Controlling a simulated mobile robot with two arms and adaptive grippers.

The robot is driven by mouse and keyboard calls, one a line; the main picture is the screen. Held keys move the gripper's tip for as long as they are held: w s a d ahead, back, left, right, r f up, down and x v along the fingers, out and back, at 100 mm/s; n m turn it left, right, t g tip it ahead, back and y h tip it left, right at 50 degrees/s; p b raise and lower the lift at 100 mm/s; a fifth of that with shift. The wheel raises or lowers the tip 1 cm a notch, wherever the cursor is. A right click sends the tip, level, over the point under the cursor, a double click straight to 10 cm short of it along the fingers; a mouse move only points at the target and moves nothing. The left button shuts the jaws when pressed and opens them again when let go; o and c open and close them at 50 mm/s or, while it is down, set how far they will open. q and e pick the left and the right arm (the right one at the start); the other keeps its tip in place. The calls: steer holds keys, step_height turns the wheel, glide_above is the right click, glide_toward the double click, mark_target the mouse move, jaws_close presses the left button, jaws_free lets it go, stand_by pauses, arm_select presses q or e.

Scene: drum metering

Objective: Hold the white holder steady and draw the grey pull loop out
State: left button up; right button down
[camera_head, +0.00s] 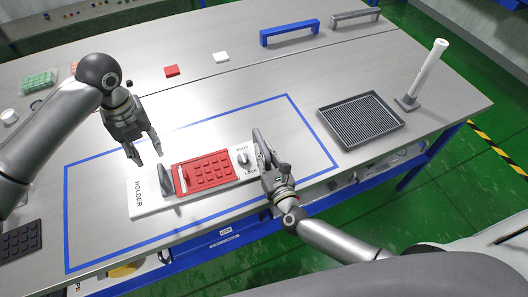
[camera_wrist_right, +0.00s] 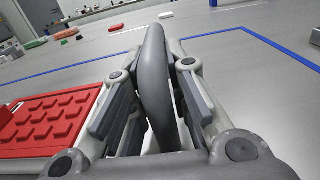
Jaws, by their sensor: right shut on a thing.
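The white holder (camera_head: 150,199) lies inside the blue outline on the table, marked HOLDER at its left end. It carries a red block (camera_head: 207,173) with raised squares, an upright grey grip (camera_head: 165,180) at the left and a small knob (camera_head: 244,159) near LOCK lettering at the right. My right gripper (camera_head: 263,152) is at the holder's right end, shut on the grey pull loop (camera_wrist_right: 153,80), which stands upright between its fingers. Whether the loop's base is still in the holder is hidden. My left gripper (camera_head: 148,158) is open and empty, above the holder's left end.
A dark grey ribbed tray (camera_head: 360,122) and a white post on a grey base (camera_head: 408,102) stand at the right. Blue (camera_head: 290,31) and grey (camera_head: 355,17) handles lie at the back. Table inside the outline behind the holder is clear.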

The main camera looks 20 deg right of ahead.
mark_target(159, 172)
arm_select(q)
steer(key=shift+a, duration=0.1)
steer(key=shift+c, duration=0.2)
step_height(159, 172, down, 9)
steer(key=shift+a+f+m+h, duration=0.1)
steer(key=shift+f+m+h, duration=0.05)
steer(key=shift+m+h, duration=1)
jaws_close()
steer(key=shift+a, duration=0.1)
